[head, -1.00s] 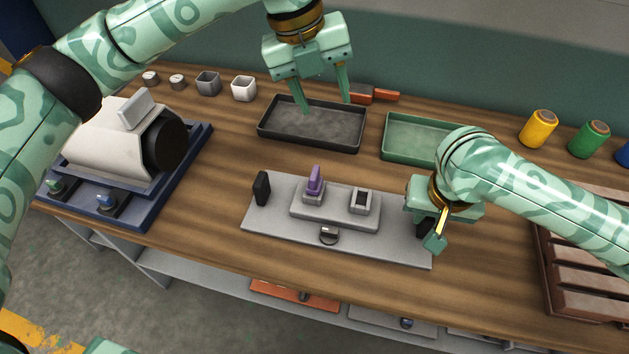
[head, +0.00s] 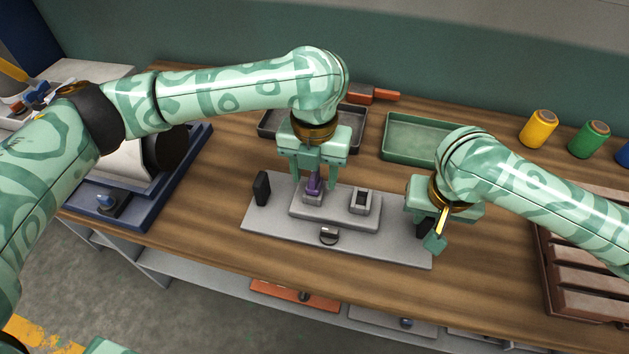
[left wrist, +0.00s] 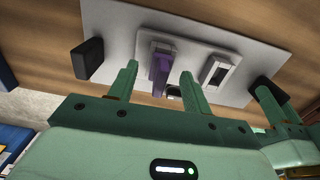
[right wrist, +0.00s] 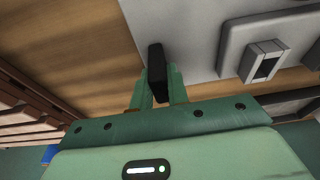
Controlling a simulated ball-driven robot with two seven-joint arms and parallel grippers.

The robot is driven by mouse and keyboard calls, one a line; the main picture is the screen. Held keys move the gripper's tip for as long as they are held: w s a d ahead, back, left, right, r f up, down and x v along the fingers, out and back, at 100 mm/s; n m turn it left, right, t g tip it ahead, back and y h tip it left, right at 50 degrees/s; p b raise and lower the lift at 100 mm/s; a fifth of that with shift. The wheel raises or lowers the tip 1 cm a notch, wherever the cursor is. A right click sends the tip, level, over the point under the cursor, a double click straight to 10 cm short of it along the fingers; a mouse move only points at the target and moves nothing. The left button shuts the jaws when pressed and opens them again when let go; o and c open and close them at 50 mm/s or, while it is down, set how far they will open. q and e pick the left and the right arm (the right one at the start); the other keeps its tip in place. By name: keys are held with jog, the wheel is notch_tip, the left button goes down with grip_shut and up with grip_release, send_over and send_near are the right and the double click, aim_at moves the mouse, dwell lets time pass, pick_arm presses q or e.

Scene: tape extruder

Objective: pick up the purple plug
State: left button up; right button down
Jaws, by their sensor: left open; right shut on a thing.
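The purple plug (head: 313,186) stands upright in a grey socket on the raised block of the light grey plate (head: 275,235). My left gripper (head: 314,182) is open, pointing down around the plug, with one finger on each side. In the left wrist view the plug (left wrist: 160,70) shows between the spread fingers (left wrist: 159,67), with gaps on both sides. My right gripper (head: 430,236) is shut on the black upright block (right wrist: 157,75) at the plate's right end.
An empty grey socket (head: 360,201) sits right of the plug, and a black block (head: 261,188) stands at the plate's left end. A dark tray (head: 268,123) and a green tray (head: 410,135) lie behind. A brown slatted rack (head: 590,275) is at the right.

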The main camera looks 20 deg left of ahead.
pick_arm(q)
jog(key=shift+f, duration=0.75)
jog(key=c, duration=1.1)
jog(key=shift+o, duration=0.2)
notch_tip(320, 180, up, 18)
pick_arm(e)
jog(key=c, duration=1.3)
grip_release()
